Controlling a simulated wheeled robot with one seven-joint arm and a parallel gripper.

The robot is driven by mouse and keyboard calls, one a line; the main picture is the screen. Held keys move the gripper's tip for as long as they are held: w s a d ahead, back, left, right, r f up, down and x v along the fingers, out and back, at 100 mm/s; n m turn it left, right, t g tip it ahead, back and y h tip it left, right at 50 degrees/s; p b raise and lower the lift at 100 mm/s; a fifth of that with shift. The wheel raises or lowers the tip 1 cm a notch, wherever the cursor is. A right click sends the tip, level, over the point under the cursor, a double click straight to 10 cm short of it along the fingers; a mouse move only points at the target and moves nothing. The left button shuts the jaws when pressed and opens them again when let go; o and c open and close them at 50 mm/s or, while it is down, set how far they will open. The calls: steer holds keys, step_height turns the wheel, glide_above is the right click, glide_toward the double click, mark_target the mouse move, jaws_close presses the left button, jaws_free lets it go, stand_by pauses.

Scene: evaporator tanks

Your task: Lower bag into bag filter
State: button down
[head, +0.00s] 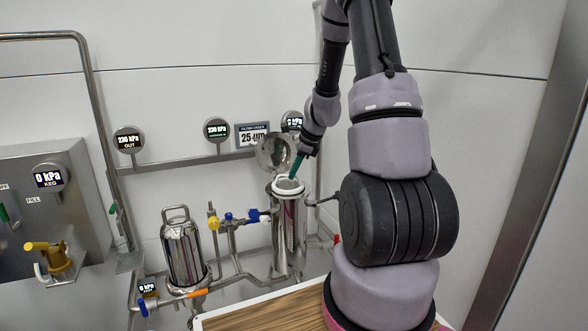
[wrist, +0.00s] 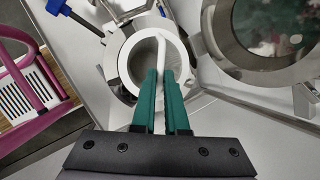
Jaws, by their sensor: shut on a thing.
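The bag filter (head: 290,240) is an upright polished steel cylinder with its round lid (head: 274,153) swung open behind its mouth. The bag, with a white ring (head: 275,188) and a pale grey inside, is at the mouth of the filter. Its lower part is hidden inside the housing, and I cannot tell whether the ring touches the rim. In the wrist view the green fingers of my gripper (wrist: 163,78) are shut on the bag's white strip (wrist: 161,50), which crosses its opening. The lid (wrist: 272,30) shows at the upper right there.
A smaller steel vessel with a handle (head: 185,250) stands left of the filter. Pipes with blue and yellow valves (head: 213,222) run between them. Several gauges (head: 217,129) and a filter sign (head: 252,135) are on the wall behind. A wooden-topped table (head: 265,312) is in front.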

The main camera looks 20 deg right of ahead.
steer(key=shift+f, duration=1.4)
steer(key=c, duration=0.9)
jaws_free()
steer(key=shift+o, duration=0.2)
steer(key=shift+r, duration=3.5)
